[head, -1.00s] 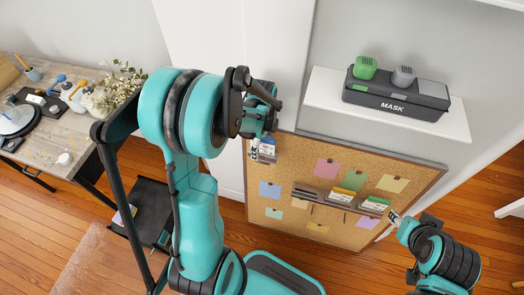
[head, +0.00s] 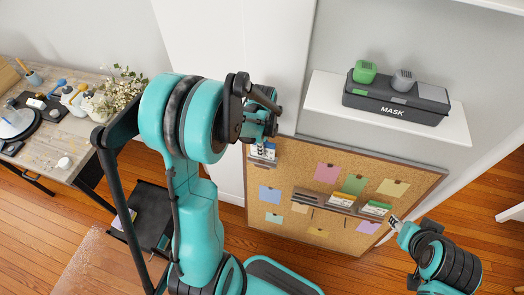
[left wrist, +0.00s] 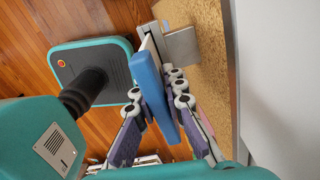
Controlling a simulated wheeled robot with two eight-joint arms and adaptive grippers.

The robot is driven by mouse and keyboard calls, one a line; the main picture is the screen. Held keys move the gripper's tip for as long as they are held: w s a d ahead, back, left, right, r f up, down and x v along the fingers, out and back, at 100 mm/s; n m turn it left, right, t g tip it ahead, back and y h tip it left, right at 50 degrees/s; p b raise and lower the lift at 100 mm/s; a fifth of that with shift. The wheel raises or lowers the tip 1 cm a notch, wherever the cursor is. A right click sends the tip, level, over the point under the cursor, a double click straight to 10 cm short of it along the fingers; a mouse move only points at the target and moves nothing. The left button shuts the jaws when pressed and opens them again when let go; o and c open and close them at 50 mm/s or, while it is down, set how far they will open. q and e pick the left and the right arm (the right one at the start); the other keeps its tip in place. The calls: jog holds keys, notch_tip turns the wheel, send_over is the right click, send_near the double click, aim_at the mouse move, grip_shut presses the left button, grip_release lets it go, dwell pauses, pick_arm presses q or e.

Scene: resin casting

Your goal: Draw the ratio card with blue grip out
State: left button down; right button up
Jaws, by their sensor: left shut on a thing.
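The blue grip (left wrist: 152,85) of a card stands between the fingers of my left gripper (left wrist: 157,92) in the left wrist view. The gripper is shut on it. A thin white edge of the card (left wrist: 150,44) shows between the grip and a grey metal holder (left wrist: 181,45). In the head view this holder (head: 262,154) hangs at the upper left of the cork board, with the left gripper just above it. The arm hides the blue grip there. My right gripper (head: 394,223) is near the board's lower right corner; its finger opening is unclear.
The cork board (head: 285,165) also carries a longer grey rack (head: 322,205) with green and orange cards (head: 352,187), and several pinned notes. A white shelf (head: 330,87) above holds a black MASK box (head: 396,102). A cluttered worktable (head: 50,145) stands at left.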

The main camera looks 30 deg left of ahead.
pick_arm(q)
jog(key=shift+r+p, duration=0.5)
jog(key=shift+r, duration=0.2)
dwell(0.5)
jog(key=shift+r+p, duration=2.15)
jog(key=shift+r, duration=0.75)
